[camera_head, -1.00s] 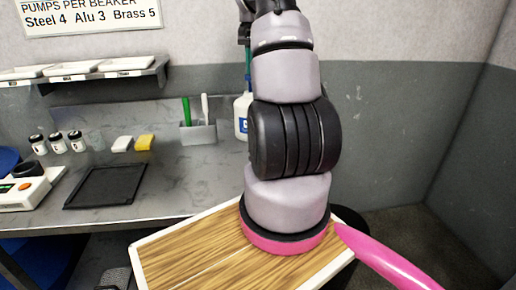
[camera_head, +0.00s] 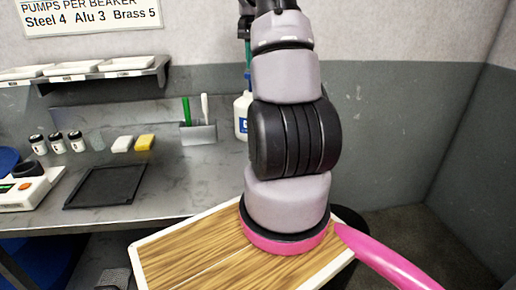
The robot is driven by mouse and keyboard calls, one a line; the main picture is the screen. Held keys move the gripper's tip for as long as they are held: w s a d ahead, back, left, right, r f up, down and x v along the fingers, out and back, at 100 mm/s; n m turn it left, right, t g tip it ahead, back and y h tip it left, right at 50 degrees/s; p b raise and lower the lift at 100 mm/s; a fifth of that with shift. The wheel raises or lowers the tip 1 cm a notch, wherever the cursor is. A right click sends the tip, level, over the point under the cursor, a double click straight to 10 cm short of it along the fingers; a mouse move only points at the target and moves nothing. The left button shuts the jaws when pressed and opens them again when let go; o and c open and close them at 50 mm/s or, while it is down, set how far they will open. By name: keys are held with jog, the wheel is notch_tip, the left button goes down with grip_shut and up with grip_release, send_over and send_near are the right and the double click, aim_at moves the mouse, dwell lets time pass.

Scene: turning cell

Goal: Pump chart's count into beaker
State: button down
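The wall chart (camera_head: 92,17) at the upper left reads "Pumps per beaker: Steel 4, Alu 3, Brass 5". A white bottle (camera_head: 242,118) with a blue label and a green part above it stands at the back of the bench, partly hidden behind my arm. My arm rises in front of it, and my gripper's fingers are not clearly visible; only dark parts (camera_head: 246,22) show at the top edge.
The steel bench (camera_head: 180,185) holds a black tray (camera_head: 105,186), several small jars (camera_head: 57,142), a white block (camera_head: 122,144), a yellow block (camera_head: 145,142), a brush holder (camera_head: 198,133) and a scale-like device (camera_head: 25,190). White trays (camera_head: 75,68) sit on the shelf above.

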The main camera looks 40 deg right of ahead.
jog(key=shift+f, duration=0.1)
jog(key=shift+f, duration=2.25)
jog(key=shift+r, duration=2.35)
jog(key=shift+r, duration=3)
